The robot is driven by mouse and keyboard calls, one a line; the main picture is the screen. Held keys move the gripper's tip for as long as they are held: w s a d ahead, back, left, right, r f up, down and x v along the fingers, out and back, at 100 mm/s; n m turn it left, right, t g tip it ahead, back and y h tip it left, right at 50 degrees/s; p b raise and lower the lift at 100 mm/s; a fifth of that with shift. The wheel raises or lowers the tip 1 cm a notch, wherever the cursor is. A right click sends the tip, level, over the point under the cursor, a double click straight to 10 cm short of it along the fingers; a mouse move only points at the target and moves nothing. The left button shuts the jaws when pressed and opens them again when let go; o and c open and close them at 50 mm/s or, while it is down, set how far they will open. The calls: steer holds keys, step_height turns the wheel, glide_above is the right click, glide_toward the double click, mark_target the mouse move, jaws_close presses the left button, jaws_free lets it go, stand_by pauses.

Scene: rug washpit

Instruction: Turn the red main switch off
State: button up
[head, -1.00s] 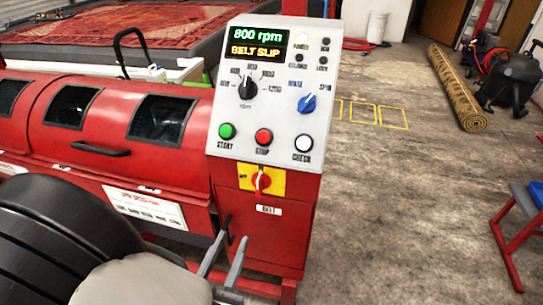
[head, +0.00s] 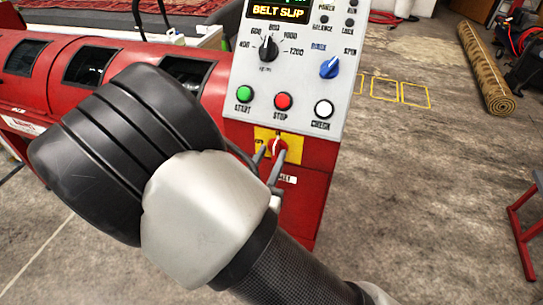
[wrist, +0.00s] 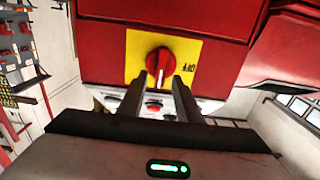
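The red main switch (head: 278,148) is a round red knob on a yellow plate (head: 294,149), low on the front of the control cabinet. In the wrist view the knob (wrist: 160,61) shows large, with a white mark in line with its grip and an upside-down OFF label on the plate to its right. My gripper (head: 269,157) is at the switch. In the wrist view its two fingers (wrist: 158,85) are apart, one on either side of the knob's near end. Nothing is held, and I cannot tell whether either finger touches the knob.
Above the switch, the grey panel (head: 303,82) carries green, red and white buttons, a black dial and a blue selector (head: 330,67). The display reads BELT SLIP. The red machine (head: 110,65) extends left. A rolled rug (head: 485,80) lies on open floor at right.

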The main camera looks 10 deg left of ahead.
steer(key=shift+w, duration=0.55)
jaws_close()
